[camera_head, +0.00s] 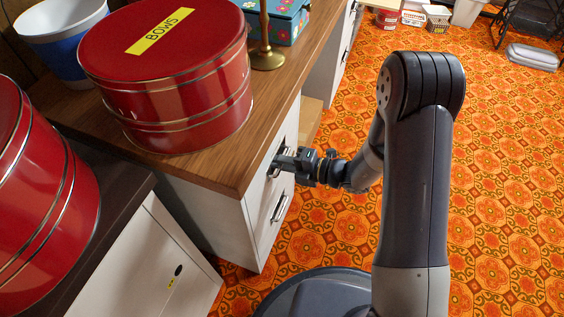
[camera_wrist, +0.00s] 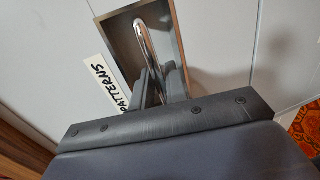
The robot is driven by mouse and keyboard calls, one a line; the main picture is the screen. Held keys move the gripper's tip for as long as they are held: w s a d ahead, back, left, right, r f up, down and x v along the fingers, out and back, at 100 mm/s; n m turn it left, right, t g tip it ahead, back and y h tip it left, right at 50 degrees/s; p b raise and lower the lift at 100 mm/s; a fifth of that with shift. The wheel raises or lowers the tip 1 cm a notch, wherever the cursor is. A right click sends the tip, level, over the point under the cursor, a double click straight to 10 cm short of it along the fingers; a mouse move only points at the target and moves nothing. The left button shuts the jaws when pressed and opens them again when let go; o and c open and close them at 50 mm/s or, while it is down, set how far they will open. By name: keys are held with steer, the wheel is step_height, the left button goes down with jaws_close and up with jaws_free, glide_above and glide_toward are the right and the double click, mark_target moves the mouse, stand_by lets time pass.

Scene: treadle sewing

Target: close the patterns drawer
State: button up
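The patterns drawer (camera_wrist: 225,30) has a white front that fills most of the wrist view. Its label (camera_wrist: 108,84) reads "PATTERNS" and lies left of a recessed dark plate. A chrome handle (camera_wrist: 143,40) arches out of this plate. My gripper (camera_wrist: 163,80) has its two fingers close together on the handle, with the bar running down between them. In the head view my gripper (camera_head: 275,163) reaches the upper white drawer front under the wooden top. How far the drawer stands out cannot be told clearly.
A red tin labelled "BOWS" (camera_head: 170,85) stands on the wooden top (camera_head: 215,165), near a brass stand (camera_head: 266,57). A lower drawer handle (camera_head: 280,207) shows beneath my gripper. The patterned orange floor (camera_head: 510,190) to the right is largely clear.

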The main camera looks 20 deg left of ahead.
steer(key=p+v, duration=0.3)
steer(key=v, duration=0.7)
steer(key=shift+d, duration=0.4)
steer(key=shift+s, duration=0.1)
steer(key=b+x, duration=0.3)
steer(key=x, duration=0.7)
steer(key=shift+a, duration=0.2)
steer(key=shift+d, duration=0.55)
